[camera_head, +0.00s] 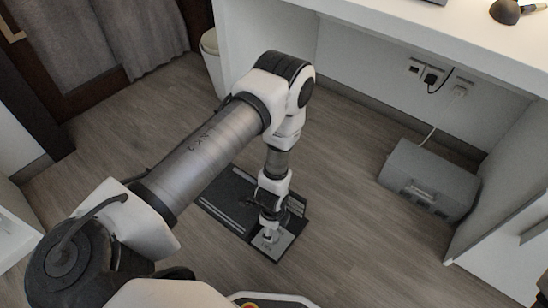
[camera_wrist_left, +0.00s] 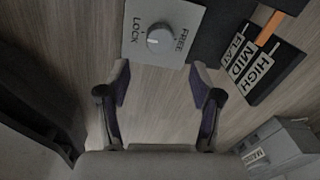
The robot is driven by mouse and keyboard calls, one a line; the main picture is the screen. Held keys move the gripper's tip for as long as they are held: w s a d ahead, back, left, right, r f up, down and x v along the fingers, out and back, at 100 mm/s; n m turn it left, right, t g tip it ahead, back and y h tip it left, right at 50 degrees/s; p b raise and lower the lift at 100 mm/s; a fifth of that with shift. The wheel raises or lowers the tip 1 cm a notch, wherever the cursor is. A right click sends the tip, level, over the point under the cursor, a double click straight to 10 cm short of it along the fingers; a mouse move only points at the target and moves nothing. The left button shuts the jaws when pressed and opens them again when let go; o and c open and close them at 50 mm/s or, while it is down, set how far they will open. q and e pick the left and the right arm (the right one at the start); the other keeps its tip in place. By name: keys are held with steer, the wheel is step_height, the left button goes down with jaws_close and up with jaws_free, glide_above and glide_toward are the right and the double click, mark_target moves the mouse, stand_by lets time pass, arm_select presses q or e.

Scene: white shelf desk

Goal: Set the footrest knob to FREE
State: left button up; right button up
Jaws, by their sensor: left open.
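The footrest (camera_head: 228,192) is a dark flat board on the floor, with a light grey knob panel (camera_head: 279,246) at its near end. In the left wrist view the round, pale knob (camera_wrist_left: 160,39) sits on the panel (camera_wrist_left: 189,18), between the printed words LOCK on the left and FREE on the right. A short light mark shows on the knob's left side; its exact setting is hard to tell. My left gripper (camera_head: 268,226) points down over the panel. In the wrist view its fingers (camera_wrist_left: 160,80) are apart and empty, with the knob beyond the gap between their tips.
A label plate (camera_wrist_left: 262,62) reading FLAT, MID, HIGH has an orange marker (camera_wrist_left: 269,28). A grey box (camera_head: 428,180) stands on the floor at right, below wall sockets (camera_head: 432,76). The white desk (camera_head: 440,30) overhangs. A white bin (camera_head: 212,62) stands behind my arm.

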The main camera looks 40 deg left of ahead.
mark_target(274, 237)
arm_select(q)
step_height(274, 237, down, 8)
steer(key=b, duration=0.4)
steer(key=shift+w+r, duration=0.15)
steer(key=shift+r, duration=0.2)
steer(key=c, duration=1.1)
